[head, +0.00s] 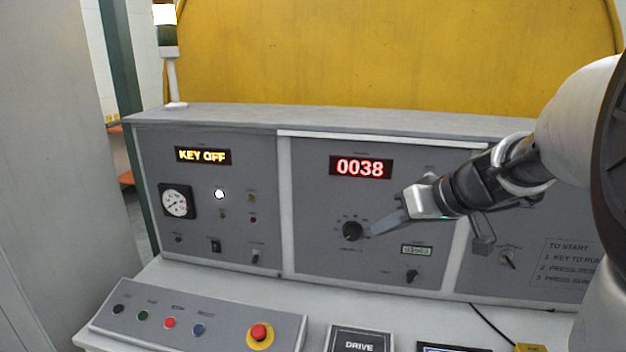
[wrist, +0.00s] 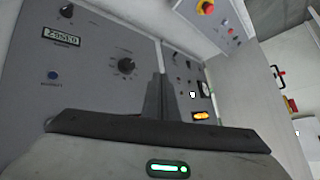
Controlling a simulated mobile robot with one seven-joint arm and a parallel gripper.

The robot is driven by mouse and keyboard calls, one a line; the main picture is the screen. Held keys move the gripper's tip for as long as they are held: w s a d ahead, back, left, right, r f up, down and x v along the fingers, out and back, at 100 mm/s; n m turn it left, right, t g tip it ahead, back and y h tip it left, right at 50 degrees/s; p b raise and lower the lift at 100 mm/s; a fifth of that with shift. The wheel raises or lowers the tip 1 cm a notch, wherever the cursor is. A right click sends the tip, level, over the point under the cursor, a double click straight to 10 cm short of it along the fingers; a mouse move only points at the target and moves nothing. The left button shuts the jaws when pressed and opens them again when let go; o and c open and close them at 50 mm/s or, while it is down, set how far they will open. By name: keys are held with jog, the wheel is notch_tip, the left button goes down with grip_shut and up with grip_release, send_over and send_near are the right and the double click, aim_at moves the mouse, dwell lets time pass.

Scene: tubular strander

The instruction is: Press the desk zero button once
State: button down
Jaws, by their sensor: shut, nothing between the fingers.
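A blue round button (wrist: 52,75) sits on the grey desk panel in the wrist view, below a small LCD (wrist: 60,36). Its label is too small to read; I cannot confirm that it is the zero button. In the head view that spot seems hidden behind my arm. My gripper (head: 371,233) is shut and empty, its fingers pointing down-left beside the black dial knob (head: 352,231). In the wrist view my gripper (wrist: 159,80) has its fingers together, apart from the blue button and to its right. I cannot tell whether the tips touch the panel.
A red 0038 display (head: 361,167) is above the knob, and a KEY OFF display (head: 203,156) is at left. The front console (head: 220,325) has several buttons, one blue (head: 198,330), and a red emergency stop (head: 259,333). Switches and a gauge (head: 177,201) project from the panel.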

jog(key=w+d+r+t, duration=0.1)
jog(key=w+d+t, duration=0.1)
jog(key=d, duration=0.4)
jog(key=w+d+r+m+t+h+b, duration=0.1)
jog(key=d+r, duration=0.1)
jog(key=d, duration=0.5)
jog(key=shift+w+m+t, duration=0.3)
jog(key=shift+w+t, duration=0.05)
jog(key=shift+t, duration=0.05)
jog(key=shift+r, duration=0.1)
jog(key=w+d+p, duration=0.2)
jog(key=w+p, duration=0.1)
jog(key=w, duration=0.5)
jog(key=shift+w+d+p, duration=0.2)
jog(key=shift+d+p, duration=0.05)
jog(key=shift+p, duration=0.05)
jog(key=shift+w, duration=0.1)
dwell(0.7)
